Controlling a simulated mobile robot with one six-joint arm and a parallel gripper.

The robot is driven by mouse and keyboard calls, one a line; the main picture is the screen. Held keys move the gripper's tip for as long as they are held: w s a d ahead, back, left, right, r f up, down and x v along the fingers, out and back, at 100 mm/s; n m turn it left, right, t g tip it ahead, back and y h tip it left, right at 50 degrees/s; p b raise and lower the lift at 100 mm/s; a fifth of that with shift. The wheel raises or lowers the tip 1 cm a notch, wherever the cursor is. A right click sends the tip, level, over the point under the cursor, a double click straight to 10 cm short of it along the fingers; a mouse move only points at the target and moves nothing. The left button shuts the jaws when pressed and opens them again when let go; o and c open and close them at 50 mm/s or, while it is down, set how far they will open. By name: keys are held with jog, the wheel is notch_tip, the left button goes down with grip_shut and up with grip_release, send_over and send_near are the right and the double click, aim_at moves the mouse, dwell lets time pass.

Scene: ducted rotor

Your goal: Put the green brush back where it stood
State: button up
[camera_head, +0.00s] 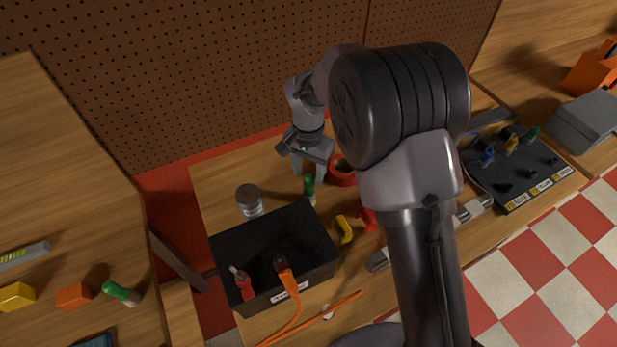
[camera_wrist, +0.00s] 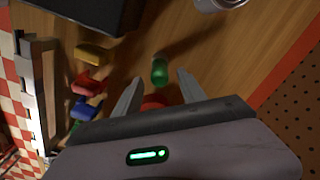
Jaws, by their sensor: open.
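A green-handled, pale-ended piece that looks like the green brush (camera_head: 309,186) is on the wooden bench, just below my gripper (camera_head: 309,174). In the wrist view this green piece (camera_wrist: 159,72) lies between the spread fingertips of my open gripper (camera_wrist: 160,75), with a gap on each side. A similar green piece with a pale end (camera_head: 119,291) lies on the left table. Another green piece (camera_head: 533,133) is on the black labelled board (camera_head: 520,200) at right. I cannot tell from these frames where the brush stood.
A red ring (camera_head: 341,172) sits close right of the fingers. A grey can (camera_head: 249,200) and a black bin (camera_head: 262,247) holding tools are nearby at left and front. A yellow piece (camera_head: 344,229) lies beside the bin. A perforated panel (camera_head: 200,70) rises behind.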

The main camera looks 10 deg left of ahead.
jog(key=s+d+r+p, duration=0.1)
jog(key=d+r, duration=0.3)
jog(key=r, duration=1)
jog(key=s+d+r+t+y, duration=0.2)
jog(key=s+d+r, duration=0.5)
jog(key=d+r, duration=0.15)
jog(key=s+d+r+t, duration=0.1)
jog(key=s+d+t, duration=0.1)
jog(key=s, duration=0.5)
jog(key=s+d+r+m+t, duration=0.1)
jog(key=s+d, duration=0.4)
jog(key=s, duration=0.3)
jog(key=shift+s+d+t, duration=0.3)
jog(key=shift+t, duration=0.1)
jog(key=shift+s, duration=0.15)
